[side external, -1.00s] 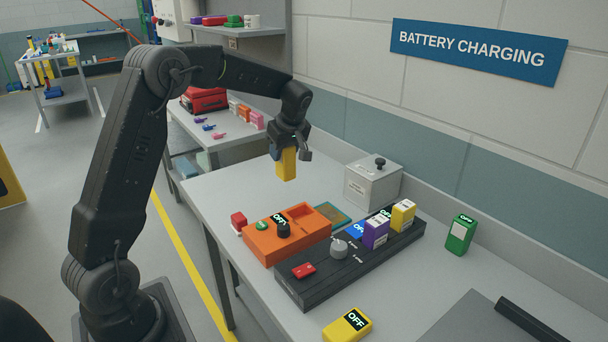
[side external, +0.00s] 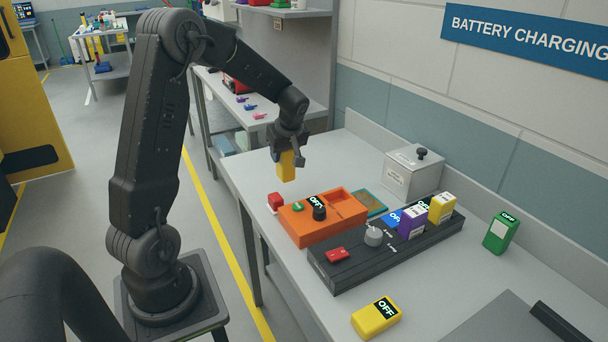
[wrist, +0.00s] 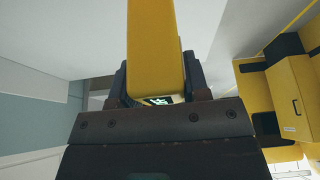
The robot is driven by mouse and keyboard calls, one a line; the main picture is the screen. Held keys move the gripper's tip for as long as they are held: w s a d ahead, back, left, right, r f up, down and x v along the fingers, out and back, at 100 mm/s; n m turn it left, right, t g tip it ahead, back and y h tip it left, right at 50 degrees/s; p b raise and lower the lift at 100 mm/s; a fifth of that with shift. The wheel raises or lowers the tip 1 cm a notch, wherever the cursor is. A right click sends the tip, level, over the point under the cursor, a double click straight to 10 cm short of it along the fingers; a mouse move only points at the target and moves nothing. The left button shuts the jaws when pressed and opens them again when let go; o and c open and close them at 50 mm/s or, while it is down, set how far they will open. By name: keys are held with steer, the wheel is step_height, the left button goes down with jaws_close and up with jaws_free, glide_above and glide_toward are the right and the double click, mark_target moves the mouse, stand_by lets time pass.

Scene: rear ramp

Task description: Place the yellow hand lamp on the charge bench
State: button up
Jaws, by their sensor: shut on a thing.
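My gripper (side external: 288,153) is shut on the yellow hand lamp (side external: 287,170) and holds it upright above the far left part of the grey charge bench (side external: 235,165). A gap shows between lamp and bench top. In the wrist view the lamp (wrist: 153,45) is a long yellow body between my fingers (wrist: 160,85), with part of a lit display at its near end. Its gripped top is partly hidden in the side view. Another yellow unit reading OFF (side external: 376,318) lies on the bench's front part.
On the bench stand an orange box with a knob (side external: 320,228), a black charger strip (side external: 345,270) holding several coloured units, a grey metal box (side external: 411,173) and a green unit (side external: 501,232). The far left bench top is clear.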

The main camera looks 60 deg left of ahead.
steer(key=shift+w+d+f, duration=0.35)
steer(key=shift+w+f, duration=0.25)
steer(key=shift+f, duration=0.45)
steer(key=shift+w+d+f, duration=0.3)
steer(key=shift+w+f, duration=0.35)
steer(key=shift+f, duration=0.45)
steer(key=shift+w+d+f, duration=0.35)
steer(key=shift+w+f, duration=0.25)
steer(key=shift+f, duration=0.45)
steer(key=shift+f, duration=0.1)
steer(key=o, duration=1)
steer(key=shift+f, duration=0.1)
steer(key=shift+o, duration=0.2)
